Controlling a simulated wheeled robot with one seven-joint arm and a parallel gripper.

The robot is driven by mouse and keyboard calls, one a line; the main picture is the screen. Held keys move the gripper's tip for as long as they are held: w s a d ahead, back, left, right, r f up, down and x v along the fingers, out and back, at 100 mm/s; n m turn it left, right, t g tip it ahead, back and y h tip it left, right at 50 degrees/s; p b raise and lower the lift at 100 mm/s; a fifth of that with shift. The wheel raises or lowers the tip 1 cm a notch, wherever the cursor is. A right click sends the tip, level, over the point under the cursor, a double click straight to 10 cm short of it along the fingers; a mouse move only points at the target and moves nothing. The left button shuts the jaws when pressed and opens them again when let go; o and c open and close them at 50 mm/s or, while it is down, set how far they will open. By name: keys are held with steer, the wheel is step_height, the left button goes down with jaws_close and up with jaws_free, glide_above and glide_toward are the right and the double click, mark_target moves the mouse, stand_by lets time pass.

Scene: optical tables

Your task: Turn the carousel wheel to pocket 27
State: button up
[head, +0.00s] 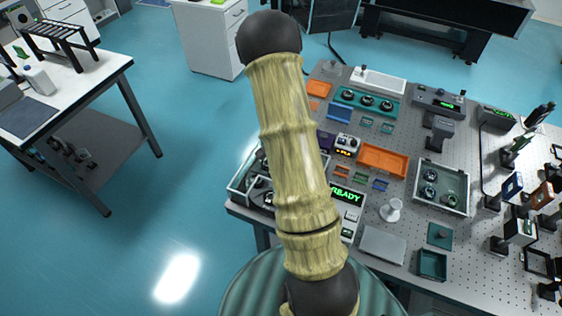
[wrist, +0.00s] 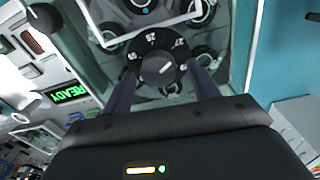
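The carousel wheel (wrist: 157,66) is a dark round dial with white numbers on its face and a grey knob at its centre. The number near its upper right looks like 27; others are tilted or blurred. My gripper (wrist: 161,72) faces the wheel in the wrist view. Its two dark purple fingers are apart, one on each side of the wheel. I cannot tell whether they touch its rim. In the head view my arm hides the wheel and gripper; only part of the clear-walled case (head: 240,186) shows at the board's left edge.
A green READY display (head: 347,194) stands beside the case and also shows in the wrist view (wrist: 68,93). An orange tray (head: 382,160), a white knob-like post (head: 391,210) and another case (head: 441,187) crowd the perforated board to the right. Open floor lies left.

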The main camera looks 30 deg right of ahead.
step_height(320, 180, up, 17)
steer(key=b, duration=0.2)
steer(key=shift+r, duration=0.2)
stand_by(0.5)
steer(key=s+a+f+n+t, duration=0.1)
steer(key=s+a+n, duration=0.4)
steer(key=a, duration=0.4)
steer(key=s+a+n+t, duration=0.1)
steer(key=s+a+n, duration=0.5)
steer(key=a+n, duration=0.1)
steer(key=shift+s+a+f+t, duration=0.3)
steer(key=shift+a+f, duration=0.1)
steer(key=shift+a, duration=0.5)
